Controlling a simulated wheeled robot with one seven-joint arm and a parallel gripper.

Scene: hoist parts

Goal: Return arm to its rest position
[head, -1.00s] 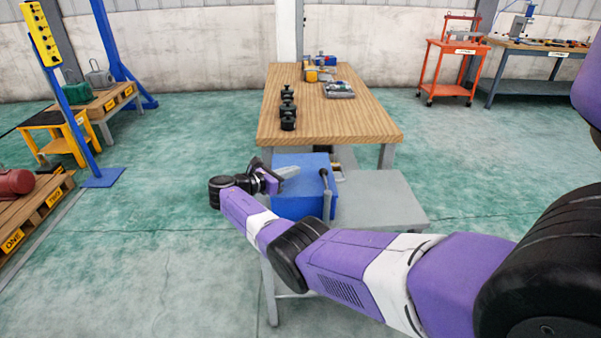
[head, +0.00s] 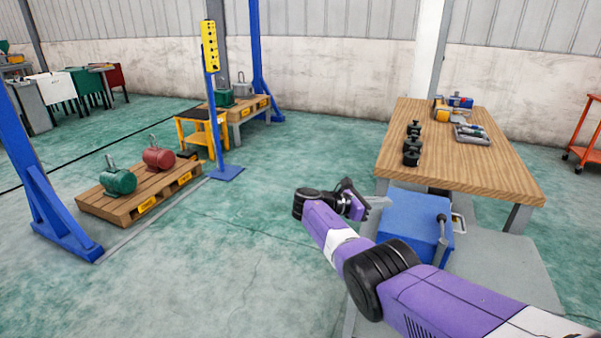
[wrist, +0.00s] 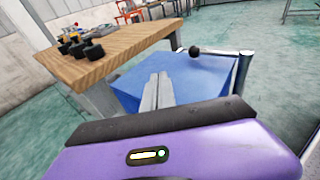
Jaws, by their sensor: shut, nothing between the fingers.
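My purple, white and black arm reaches in from the lower right of the head view. My gripper (head: 378,202) is shut and empty, in front of the left side of a blue box (head: 407,222) on a grey stand. In the wrist view my gripper's fingers (wrist: 158,92) are pressed together, with the blue box (wrist: 200,78) behind them. I cannot tell whether the fingers touch the box.
A wooden table (head: 470,160) with several black weights (head: 412,146) stands behind the box. A pallet (head: 135,200) bears a green motor (head: 118,178) and a red motor (head: 158,157). A blue post (head: 212,110) carries a yellow control panel. Open green floor lies between.

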